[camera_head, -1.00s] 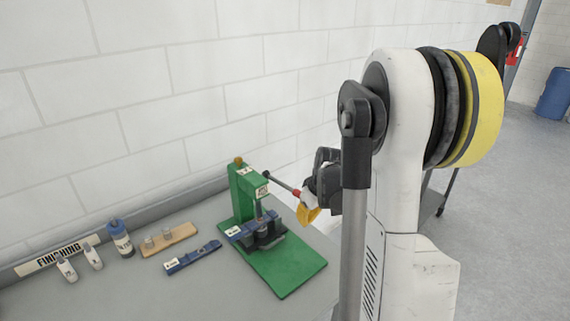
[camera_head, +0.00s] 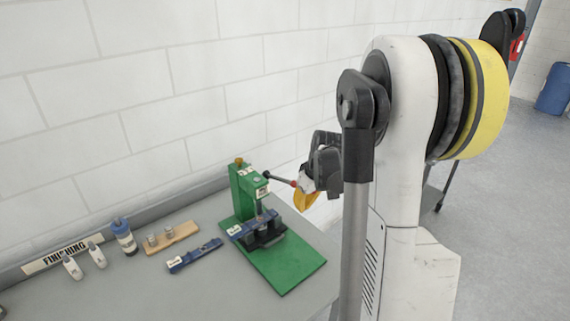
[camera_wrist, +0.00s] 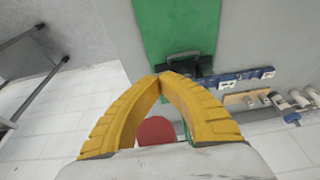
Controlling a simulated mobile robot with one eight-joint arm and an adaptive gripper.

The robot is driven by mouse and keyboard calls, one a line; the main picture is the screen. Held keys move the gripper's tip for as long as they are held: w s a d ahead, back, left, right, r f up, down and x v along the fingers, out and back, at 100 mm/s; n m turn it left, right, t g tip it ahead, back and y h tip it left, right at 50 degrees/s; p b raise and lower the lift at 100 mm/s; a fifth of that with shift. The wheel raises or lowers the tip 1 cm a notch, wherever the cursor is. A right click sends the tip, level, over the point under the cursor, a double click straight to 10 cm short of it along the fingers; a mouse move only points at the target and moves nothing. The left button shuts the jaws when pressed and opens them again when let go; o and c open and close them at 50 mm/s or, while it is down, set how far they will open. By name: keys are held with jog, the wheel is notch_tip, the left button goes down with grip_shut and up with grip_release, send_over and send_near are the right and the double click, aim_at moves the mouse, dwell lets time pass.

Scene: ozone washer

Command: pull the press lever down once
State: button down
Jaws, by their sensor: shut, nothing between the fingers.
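The green press (camera_head: 243,192) stands on its green base plate (camera_head: 291,262) on the grey table. Its dark lever (camera_head: 281,179) sticks out to the right from the press head, slightly downward, with a red end beside my gripper. My gripper (camera_head: 302,204) has yellow fingers at the lever's outer end. In the wrist view, the finger pads (camera_wrist: 165,80) meet at their tips. The red knob (camera_wrist: 156,131) shows through the gap between the finger bases; whether it touches them cannot be told.
A FINISHING sign (camera_head: 62,254) lies by the wall. The front of the table is clear.

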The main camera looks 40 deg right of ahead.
jog(key=shift+w+r, duration=0.15)
jog(key=shift+r, duration=0.15)
jog(key=shift+w+r+p, duration=0.45)
jog(key=shift+r+p, duration=0.05)
jog(key=shift+r, duration=0.3)
jog(key=shift+w+r+p, duration=0.4)
jog(key=shift+r+p, duration=0.05)
jog(key=shift+r, duration=0.3)
jog(key=c, duration=1.3)
grip_release()
jog(key=shift+o, duration=0.2)
jog(key=shift+r+p, duration=0.65)
jog(key=shift+r, duration=0.2)
jog(key=shift+s+p+v, duration=0.2)
jog(key=shift+p+v, duration=1.35)
jog(key=shift+v, duration=0.95)
